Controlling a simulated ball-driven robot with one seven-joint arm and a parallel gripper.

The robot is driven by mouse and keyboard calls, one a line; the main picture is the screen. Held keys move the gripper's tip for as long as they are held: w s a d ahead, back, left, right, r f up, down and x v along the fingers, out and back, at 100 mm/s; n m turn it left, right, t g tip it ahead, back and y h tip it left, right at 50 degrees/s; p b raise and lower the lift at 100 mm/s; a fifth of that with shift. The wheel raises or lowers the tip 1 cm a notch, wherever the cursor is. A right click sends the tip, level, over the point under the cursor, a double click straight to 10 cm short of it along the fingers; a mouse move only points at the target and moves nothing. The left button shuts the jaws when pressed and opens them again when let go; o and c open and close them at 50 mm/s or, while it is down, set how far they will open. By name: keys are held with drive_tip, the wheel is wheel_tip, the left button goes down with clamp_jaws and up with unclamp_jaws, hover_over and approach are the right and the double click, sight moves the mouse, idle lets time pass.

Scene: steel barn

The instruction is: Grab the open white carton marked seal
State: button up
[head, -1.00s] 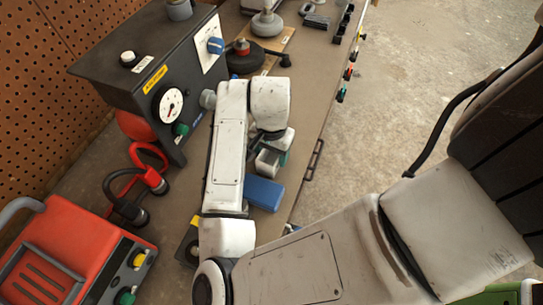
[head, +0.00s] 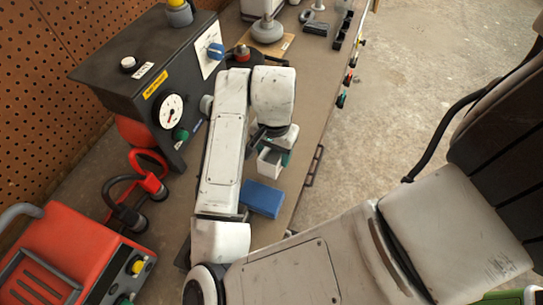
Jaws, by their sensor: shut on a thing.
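A small open white carton (head: 269,161) is under my gripper, just behind the blue box on the bench. My gripper (head: 275,150) is shut on the carton, with a dark green finger showing at its right side. The other finger is hidden by my wrist and forearm. Any marking on the carton is too small to read. I cannot tell whether the carton touches the bench.
A blue box (head: 262,199) lies close in front of the carton. A dark machine with a gauge (head: 171,111) stands to the left, and a red case (head: 70,255) at lower left. The bench (head: 308,95) is bare to the right of my gripper, ending at an edge with hooks and a handle.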

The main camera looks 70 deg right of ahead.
drive_tip(key=s+a+r+p, duration=0.3)
drive_tip(key=s+a+r, duration=0.3)
drive_tip(key=s+r, duration=0.3)
drive_tip(key=shift+s+a+p, duration=0.25)
drive_tip(key=shift+s+p, duration=0.05)
drive_tip(key=shift+s, duration=0.8)
